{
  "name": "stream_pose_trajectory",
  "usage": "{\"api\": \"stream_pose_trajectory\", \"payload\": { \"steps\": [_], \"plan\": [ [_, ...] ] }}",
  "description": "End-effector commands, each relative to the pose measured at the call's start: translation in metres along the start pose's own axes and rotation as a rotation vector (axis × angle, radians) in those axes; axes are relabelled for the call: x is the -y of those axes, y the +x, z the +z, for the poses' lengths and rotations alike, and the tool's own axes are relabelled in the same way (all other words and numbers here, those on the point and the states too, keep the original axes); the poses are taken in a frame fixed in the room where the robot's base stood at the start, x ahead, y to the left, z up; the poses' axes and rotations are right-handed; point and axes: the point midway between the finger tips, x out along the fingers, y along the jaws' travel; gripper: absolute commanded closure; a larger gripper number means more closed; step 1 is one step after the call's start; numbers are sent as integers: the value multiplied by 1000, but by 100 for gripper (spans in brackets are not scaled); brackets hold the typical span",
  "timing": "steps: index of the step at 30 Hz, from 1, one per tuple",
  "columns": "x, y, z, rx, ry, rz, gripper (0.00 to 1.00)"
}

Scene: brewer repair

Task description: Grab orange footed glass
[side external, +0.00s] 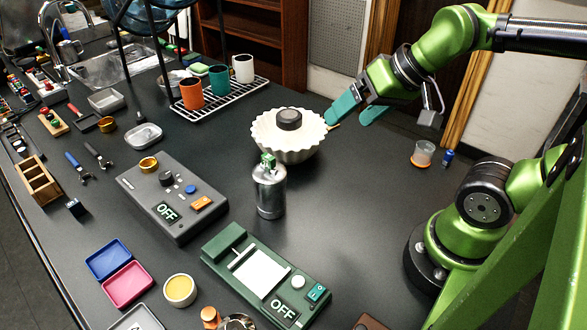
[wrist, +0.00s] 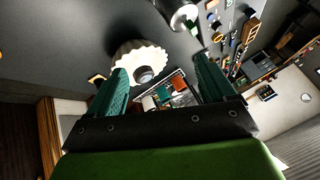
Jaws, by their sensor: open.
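A small clear glass with an orange base (side external: 422,154) stands upright on the dark counter at the right in the side view, next to a small blue item (side external: 448,156). I cannot make it out in the wrist view. My gripper (side external: 350,112) has teal fingers spread apart with nothing between them. It is above the counter, to the left of the glass and close to the right rim of a white fluted bowl (side external: 288,148). In the wrist view the open fingers (wrist: 161,68) frame the bowl's edge (wrist: 135,58) and the rack beyond.
A wire rack (side external: 225,103) with an orange cup (side external: 191,93), a teal cup (side external: 218,80) and a white cup (side external: 243,68) stands behind the bowl. A metal canister (side external: 269,190) and two devices reading OFF, one grey (side external: 170,195) and one green (side external: 265,275), stand in front.

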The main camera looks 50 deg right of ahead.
Motion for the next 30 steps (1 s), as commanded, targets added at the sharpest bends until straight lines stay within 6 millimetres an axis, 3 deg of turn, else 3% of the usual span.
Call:
{"api": "stream_pose_trajectory", "payload": {
  "steps": [5,8,12,15,18,23,30],
  "plan": [
    [-73,17,-34,55,317,161,17],
    [-141,18,-51,81,696,300,17],
    [-242,3,-47,65,1312,527,17],
    [-286,-12,-36,16,1663,662,17],
    [-300,-22,-34,-41,1868,733,17],
    [-299,-25,-33,-87,2008,762,17],
    [-311,4,-15,-87,2027,767,17]
  ]
}}
